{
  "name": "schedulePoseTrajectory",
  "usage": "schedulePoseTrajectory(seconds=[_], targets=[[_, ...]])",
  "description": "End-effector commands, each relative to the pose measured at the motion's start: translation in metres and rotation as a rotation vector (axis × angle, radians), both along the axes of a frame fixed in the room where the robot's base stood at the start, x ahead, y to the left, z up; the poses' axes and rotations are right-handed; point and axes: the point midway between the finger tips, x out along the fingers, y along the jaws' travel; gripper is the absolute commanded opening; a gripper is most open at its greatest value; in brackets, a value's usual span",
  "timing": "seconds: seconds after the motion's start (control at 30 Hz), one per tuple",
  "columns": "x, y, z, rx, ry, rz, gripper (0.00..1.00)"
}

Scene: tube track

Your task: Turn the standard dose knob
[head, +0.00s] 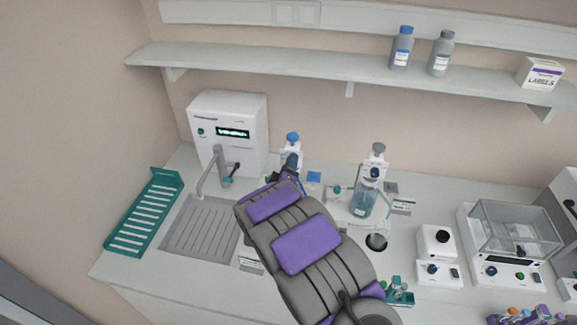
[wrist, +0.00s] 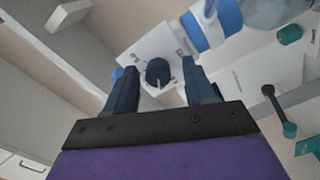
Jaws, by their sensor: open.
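A dispenser with a blue cap (head: 292,138) stands on the counter, left of a second dispenser with a grey cap (head: 378,150). The blue-capped one has a dark round knob (head: 291,160) on its front. In the wrist view a dark blue knob (wrist: 158,73) sits on a white face, between my fingers. My gripper (wrist: 157,78) is open, with a finger on each side of the knob and visible gaps. In the head view my gripper (head: 286,176) is just below the blue-capped dispenser, and my arm hides that dispenser's lower part. No knob label is readable.
A sink (head: 200,228) with a tap (head: 217,170) and a teal rack (head: 145,215) are at left. A white machine (head: 229,120) stands behind. A balance (head: 512,240) is at right. A shelf (head: 300,75) with bottles runs above.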

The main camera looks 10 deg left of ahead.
Motion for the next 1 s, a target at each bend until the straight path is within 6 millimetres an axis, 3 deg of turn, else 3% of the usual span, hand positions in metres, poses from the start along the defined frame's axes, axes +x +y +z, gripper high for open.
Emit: schedulePoseTrajectory(seconds=[0.3,0.87,1.0], targets=[[0.002,-0.0003,-0.0002,0.0,0.0,-0.001,0.54],[0.0018,0.0,-0.0017,-0.001,0.002,0.0,0.01],[0.0018,0.0003,-0.0023,0.001,0.004,-0.001,0.0]])
